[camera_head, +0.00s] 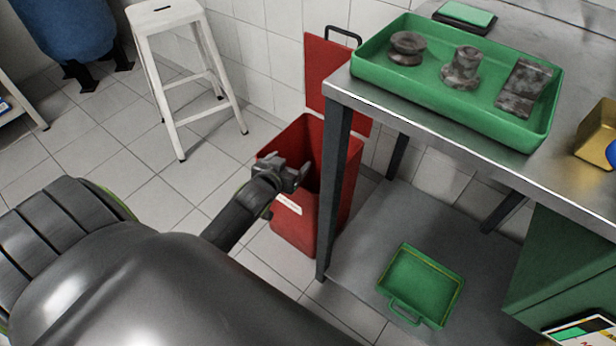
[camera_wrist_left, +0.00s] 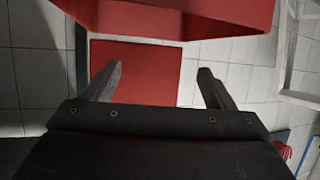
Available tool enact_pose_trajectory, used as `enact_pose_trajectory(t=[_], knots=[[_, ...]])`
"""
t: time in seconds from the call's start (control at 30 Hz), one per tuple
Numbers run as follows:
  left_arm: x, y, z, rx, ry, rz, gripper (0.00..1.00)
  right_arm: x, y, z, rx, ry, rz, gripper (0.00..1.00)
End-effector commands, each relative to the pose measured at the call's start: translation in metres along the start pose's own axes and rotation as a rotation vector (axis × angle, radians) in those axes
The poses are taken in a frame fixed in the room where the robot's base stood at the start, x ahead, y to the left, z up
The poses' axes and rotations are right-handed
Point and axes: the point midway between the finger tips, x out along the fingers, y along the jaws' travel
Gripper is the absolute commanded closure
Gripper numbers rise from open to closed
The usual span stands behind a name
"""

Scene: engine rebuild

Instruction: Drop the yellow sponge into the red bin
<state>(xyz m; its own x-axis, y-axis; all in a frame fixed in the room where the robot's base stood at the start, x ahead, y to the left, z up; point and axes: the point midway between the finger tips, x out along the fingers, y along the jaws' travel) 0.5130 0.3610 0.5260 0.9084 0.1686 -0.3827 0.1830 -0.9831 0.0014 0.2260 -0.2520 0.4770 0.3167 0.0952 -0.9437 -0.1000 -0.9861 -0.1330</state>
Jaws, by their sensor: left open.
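The red bin (camera_head: 291,232) stands on the floor beside the bench leg, its red lid (camera_head: 325,72) raised upright behind it. My left gripper (camera_head: 292,176) is over the bin's open top, near its front left side. In the left wrist view my left gripper (camera_wrist_left: 158,80) has its fingers spread with nothing between them. That view also shows the red bin's edge (camera_wrist_left: 200,14) and a red panel (camera_wrist_left: 135,70) that looks like the lid. I see no yellow sponge in either view; most of the bin's inside is hidden. My right gripper is not in view.
The metal bench (camera_head: 450,135) stands right of the bin, with a green tray (camera_head: 545,130) of engine parts on top. A small green tray (camera_head: 420,285) sits on its lower shelf. A white stool (camera_head: 175,75) stands back left. Tiled floor between is clear.

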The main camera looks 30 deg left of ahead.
Motion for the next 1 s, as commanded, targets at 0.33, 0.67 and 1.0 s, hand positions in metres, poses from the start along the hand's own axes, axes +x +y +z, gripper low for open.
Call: enact_pose_trajectory(t=[0.33, 0.67, 1.0], knots=[[-0.051, 0.000, 0.000, 0.001, -0.001, 0.000, 0.22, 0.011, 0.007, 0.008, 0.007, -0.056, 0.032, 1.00], [-0.055, 0.000, 0.000, 0.001, 0.001, 0.000, 0.22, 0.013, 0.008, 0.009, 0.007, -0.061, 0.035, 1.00], [-0.063, 0.000, 0.014, -0.006, -0.051, -0.011, 0.22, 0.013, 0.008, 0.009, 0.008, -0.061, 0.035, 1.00]])
